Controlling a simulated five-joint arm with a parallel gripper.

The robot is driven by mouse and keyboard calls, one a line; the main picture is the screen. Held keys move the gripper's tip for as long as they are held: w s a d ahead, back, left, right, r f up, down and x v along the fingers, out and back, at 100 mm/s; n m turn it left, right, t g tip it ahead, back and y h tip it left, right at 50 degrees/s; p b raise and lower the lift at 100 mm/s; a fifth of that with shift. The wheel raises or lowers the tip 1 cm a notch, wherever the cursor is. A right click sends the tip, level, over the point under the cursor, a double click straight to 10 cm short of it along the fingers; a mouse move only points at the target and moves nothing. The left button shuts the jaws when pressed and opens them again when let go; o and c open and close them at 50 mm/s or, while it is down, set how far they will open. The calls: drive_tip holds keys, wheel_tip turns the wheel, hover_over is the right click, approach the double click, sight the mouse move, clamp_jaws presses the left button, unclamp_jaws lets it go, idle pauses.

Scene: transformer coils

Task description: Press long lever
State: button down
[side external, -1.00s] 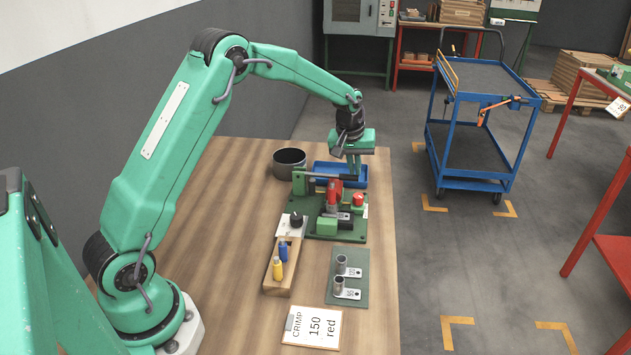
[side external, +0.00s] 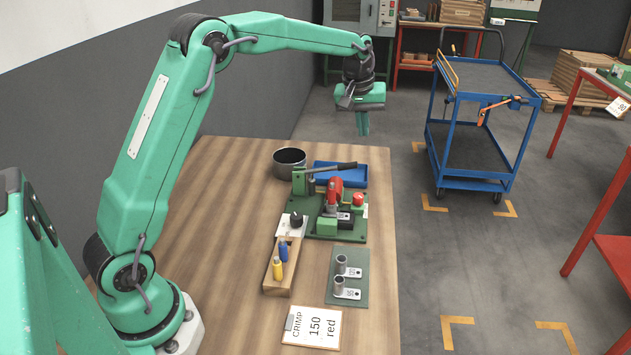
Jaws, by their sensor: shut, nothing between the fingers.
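The long lever (side external: 333,168) is a dark bar pivoted on a green post (side external: 301,182) at the back of the green press base (side external: 322,229). It tilts slightly upward to the right. A red part (side external: 334,193) stands below it on the base. My gripper (side external: 363,130) hangs in the air above and to the right of the lever's free end, pointing down. It is shut, empty and clear of the lever.
Behind the lever are a blue tray (side external: 362,175) and a dark round pot (side external: 289,157). A red button (side external: 358,199) and black knob (side external: 296,219) sit nearby. In front are a wooden holder (side external: 272,284), a green plate (side external: 358,265) and a "CRIMP 150 red" card (side external: 313,328). Table left is clear.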

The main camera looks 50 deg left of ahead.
drive_tip(key=shift+d+r, duration=0.25)
drive_tip(key=shift+r, duration=0.55)
idle(0.5)
drive_tip(key=s+a+r, duration=0.3)
drive_tip(key=s+a, duration=0.1)
drive_tip(key=shift+r, duration=0.35)
drive_tip(key=shift+f, duration=0.1)
hover_over(347, 164)
drive_tip(key=s+x, duration=0.1)
drive_tip(key=x, duration=0.6)
drive_tip(key=s+x, duration=0.1)
drive_tip(key=x, duration=0.3)
drive_tip(key=shift+s+f, duration=0.2)
drive_tip(key=shift+f, duration=0.4)
drive_tip(key=shift+d+f, duration=0.2)
drive_tip(key=shift+f, duration=0.55)
drive_tip(key=shift+w, duration=0.1)
